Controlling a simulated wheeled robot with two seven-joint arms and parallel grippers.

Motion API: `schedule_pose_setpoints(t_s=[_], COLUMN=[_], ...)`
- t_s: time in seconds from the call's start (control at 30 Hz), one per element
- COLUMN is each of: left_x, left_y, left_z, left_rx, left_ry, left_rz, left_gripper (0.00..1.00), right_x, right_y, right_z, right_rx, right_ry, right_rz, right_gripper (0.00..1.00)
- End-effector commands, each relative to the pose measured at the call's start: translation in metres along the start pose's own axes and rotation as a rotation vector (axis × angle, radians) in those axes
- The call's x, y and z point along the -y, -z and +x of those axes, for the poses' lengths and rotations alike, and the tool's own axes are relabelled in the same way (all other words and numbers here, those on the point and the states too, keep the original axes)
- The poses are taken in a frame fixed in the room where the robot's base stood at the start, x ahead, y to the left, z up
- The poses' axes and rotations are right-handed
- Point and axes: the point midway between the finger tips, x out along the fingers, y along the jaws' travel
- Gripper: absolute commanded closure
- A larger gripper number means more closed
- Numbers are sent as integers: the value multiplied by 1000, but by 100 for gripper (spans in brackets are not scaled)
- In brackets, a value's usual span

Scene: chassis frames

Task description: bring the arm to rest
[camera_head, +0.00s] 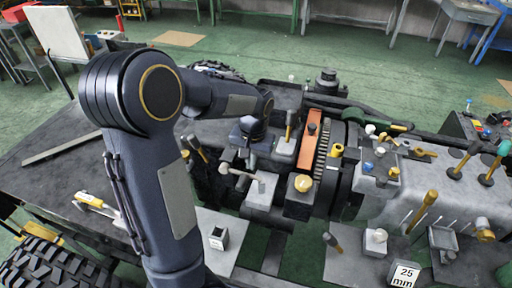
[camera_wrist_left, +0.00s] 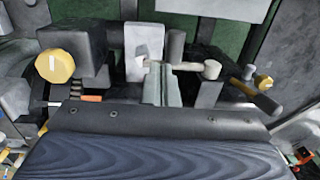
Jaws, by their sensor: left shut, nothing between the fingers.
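My left arm (camera_head: 175,180) comes in from the lower left of the head view, bends at a large dark joint and reaches over the chassis frame (camera_head: 330,185). Its left gripper (camera_head: 246,160) points down over the near-left part of the frame, partly hidden by the wrist. In the left wrist view the pale fingers (camera_wrist_left: 157,84) are together with nothing between them. A pale-headed mallet (camera_wrist_left: 190,66) shows right by the fingertips; I cannot tell if they touch. My right gripper is in neither view.
A yellow knob (camera_head: 303,183) and an orange block (camera_head: 312,140) stand right of the gripper. Several hammers and small parts crowd the frame's right side. A dark table (camera_head: 60,160) with a yellow-and-white tool (camera_head: 95,202) lies left. Green floor (camera_head: 400,85) is open behind.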

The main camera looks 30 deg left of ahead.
Motion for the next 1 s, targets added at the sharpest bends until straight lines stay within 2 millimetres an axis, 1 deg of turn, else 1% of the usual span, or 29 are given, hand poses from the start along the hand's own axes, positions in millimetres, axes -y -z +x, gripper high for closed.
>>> schedule_pose_setpoints(t_s=[0.03, 0.1, 0.2, 0.3, 0.4, 0.57, 0.67, 0.77, 0.87, 1.0], left_x=[-2, -6, -8, -10, -11, -11, -11, -10, -13, -23], left_y=[1, 1, 0, 0, 0, 0, -6, -25, -58, -116], left_z=[-10, -24, -39, -50, -55, -57, -59, -65, -75, -85], left_rx=[-6, -5, -3, -2, 1, 1, -5, -27, -74, -180], left_ry=[-2, -2, -1, -1, 0, 0, -20, -91, -203, -355], left_rz=[1, 1, 0, 0, 0, -1, 1, 11, 31, 76], left_gripper=[100, 100, 100, 100, 100, 100, 100, 100, 100, 100], right_x=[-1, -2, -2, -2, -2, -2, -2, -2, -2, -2], right_y=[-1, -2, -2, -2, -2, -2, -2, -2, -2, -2], right_z=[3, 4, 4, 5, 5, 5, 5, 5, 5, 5], right_rx=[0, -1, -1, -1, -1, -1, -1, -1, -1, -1], right_ry=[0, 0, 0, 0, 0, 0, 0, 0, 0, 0], right_rz=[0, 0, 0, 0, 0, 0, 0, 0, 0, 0], right_gripper=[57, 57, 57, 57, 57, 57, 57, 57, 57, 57])
